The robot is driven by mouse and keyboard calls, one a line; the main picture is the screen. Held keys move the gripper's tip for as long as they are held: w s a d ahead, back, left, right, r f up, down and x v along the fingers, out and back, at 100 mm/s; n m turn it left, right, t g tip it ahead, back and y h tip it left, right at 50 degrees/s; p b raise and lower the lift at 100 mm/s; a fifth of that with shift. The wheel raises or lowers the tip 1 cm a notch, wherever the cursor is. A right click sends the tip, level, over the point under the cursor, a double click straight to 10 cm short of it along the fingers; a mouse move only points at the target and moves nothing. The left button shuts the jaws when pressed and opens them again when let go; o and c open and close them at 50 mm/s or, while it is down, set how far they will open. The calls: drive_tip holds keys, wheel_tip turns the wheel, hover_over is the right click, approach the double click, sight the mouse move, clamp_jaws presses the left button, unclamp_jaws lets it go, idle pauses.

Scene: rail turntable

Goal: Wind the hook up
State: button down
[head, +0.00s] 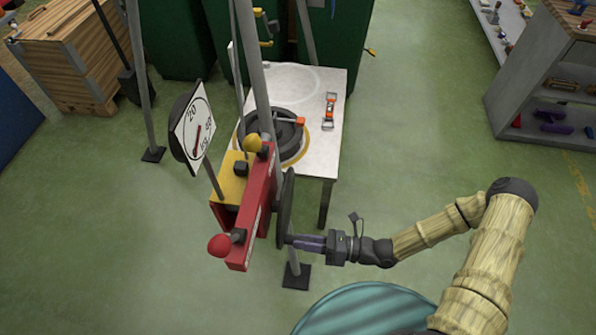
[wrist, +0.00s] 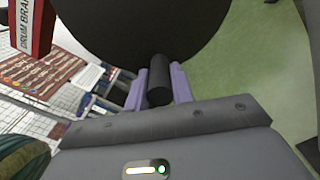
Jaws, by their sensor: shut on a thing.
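My gripper (head: 300,242) is shut on a dark cylindrical handle (wrist: 158,95) that sticks out from a dark round disc (wrist: 140,25). In the wrist view my two purple fingers (wrist: 159,88) lie on either side of the handle. In the head view the disc (head: 286,210) is seen almost edge-on, on the right side of a red and yellow winch box (head: 262,205). The box has a lever with a red knob (head: 219,245) and one with a yellow knob (head: 253,142). I cannot make out the hook in either view.
A round dial (head: 192,130) with a red needle stands left of the winch. Behind is a white table (head: 325,150) bearing a dark round weight (head: 283,140) and a small orange and silver item (head: 330,110). Grey poles rise around the winch.

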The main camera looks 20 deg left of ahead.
drive_tip(key=shift+s+d+r+m+p, duration=0.1)
drive_tip(key=shift+s+r+m+p, duration=0.25)
drive_tip(key=shift+r+m+p, duration=0.25)
drive_tip(key=shift+s+d+r+m+p, duration=0.1)
drive_tip(key=shift+s+r+m+p, duration=0.3)
drive_tip(key=shift+m+p, duration=0.2)
drive_tip(key=shift+s+r+m, duration=0.1)
drive_tip(key=shift+s+m, duration=0.05)
drive_tip(key=shift+m, duration=0.25)
drive_tip(key=shift+r, duration=0.1)
drive_tip(key=shift+s+r+m+p, duration=0.3)
drive_tip(key=shift+r+m+p, duration=0.6)
drive_tip(key=shift+p, duration=0.35)
drive_tip(key=shift+s+d+r+m+p, duration=0.1)
drive_tip(key=shift+s+r+m+p, duration=0.15)
drive_tip(key=shift+m+p, duration=0.45)
drive_tip(key=shift+r+m+p, duration=1.2)
drive_tip(key=shift+r+m, duration=0.25)
drive_tip(key=shift+m, duration=0.55)
